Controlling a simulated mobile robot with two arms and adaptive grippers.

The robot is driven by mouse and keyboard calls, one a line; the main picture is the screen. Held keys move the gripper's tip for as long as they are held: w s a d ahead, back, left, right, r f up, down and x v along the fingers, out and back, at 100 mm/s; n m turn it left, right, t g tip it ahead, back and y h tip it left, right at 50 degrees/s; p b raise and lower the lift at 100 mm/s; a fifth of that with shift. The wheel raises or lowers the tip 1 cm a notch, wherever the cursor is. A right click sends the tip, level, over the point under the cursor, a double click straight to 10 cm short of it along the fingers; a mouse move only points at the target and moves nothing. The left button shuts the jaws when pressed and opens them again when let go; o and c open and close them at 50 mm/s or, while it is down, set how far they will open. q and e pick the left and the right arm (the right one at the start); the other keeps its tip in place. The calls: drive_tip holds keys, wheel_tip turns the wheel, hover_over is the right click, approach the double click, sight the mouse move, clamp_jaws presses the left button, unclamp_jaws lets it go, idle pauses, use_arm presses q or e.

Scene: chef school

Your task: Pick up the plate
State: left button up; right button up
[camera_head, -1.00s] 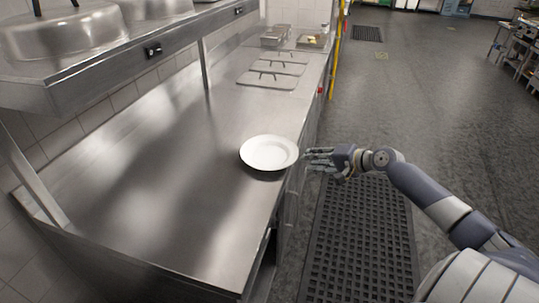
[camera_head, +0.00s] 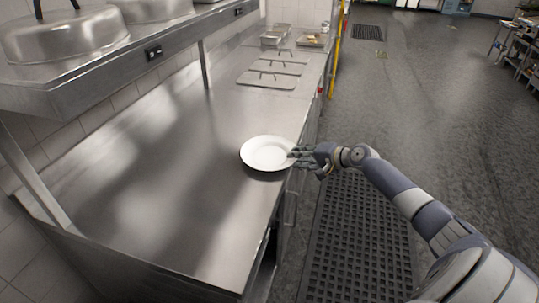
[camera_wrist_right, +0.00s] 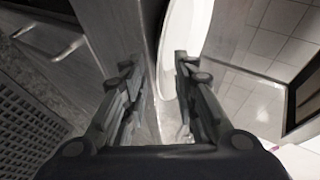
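A round white plate (camera_head: 267,153) lies on the steel counter (camera_head: 165,170), close to its right edge. My right gripper (camera_head: 297,156) is at the plate's right rim in the head view. In the right wrist view the fingers of the right gripper (camera_wrist_right: 157,75) are spread apart, and the gripper is open. The plate's rim (camera_wrist_right: 184,50) shows there beside and beyond the right finger. I cannot tell whether a finger touches the plate. My left gripper is not in view.
Lidded steel pans (camera_head: 275,72) and small trays (camera_head: 312,40) sit farther along the counter. A steel shelf (camera_head: 100,65) with domed covers (camera_head: 66,35) overhangs the left side. A black floor mat (camera_head: 355,240) lies right of the counter. The counter around the plate is clear.

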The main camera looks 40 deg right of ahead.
clamp_jaws()
drive_tip(key=shift+r, duration=0.1)
